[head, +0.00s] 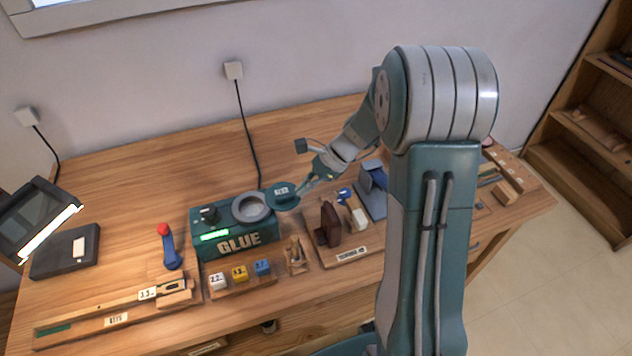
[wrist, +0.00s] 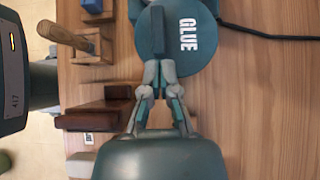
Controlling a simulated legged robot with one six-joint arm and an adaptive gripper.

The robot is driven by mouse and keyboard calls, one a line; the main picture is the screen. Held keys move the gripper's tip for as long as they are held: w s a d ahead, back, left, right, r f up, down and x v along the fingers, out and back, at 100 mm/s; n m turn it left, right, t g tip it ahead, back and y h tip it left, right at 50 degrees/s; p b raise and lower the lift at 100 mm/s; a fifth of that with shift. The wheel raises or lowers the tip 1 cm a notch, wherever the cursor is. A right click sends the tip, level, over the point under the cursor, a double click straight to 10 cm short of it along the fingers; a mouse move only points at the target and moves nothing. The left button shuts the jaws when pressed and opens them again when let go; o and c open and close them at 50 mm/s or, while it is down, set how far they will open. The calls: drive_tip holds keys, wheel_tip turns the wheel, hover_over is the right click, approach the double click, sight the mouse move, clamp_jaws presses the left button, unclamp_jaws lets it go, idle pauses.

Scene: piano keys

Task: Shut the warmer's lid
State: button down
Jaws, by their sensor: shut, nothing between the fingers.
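The glue warmer (head: 228,238) is a dark green box with a white GLUE label and a lit green strip, standing on the bench. Its round grey pot opening (head: 250,207) is uncovered on top. The round green lid (head: 284,197) sits out to the right of the opening, with a white label. In the wrist view the lid (wrist: 190,40) shows large with GLUE on it. My gripper (head: 301,192) is shut and empty at the lid's right side. In the wrist view my fingertips (wrist: 158,66) overlap the lid's near edge; I cannot tell whether they touch.
Several coloured blocks (head: 240,272) stand in front of the warmer. A brown wooden piece (head: 329,224) stands right of it, below my gripper. A red-topped blue tool (head: 168,246) is at left. A black cord (head: 246,130) runs behind. The bench behind the warmer is mostly clear.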

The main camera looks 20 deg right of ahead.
sight(269, 205)
idle(0.3)
drive_tip(key=a, duration=0.8)
drive_tip(key=shift+a, duration=0.3)
drive_tip(key=shift+d, duration=0.1)
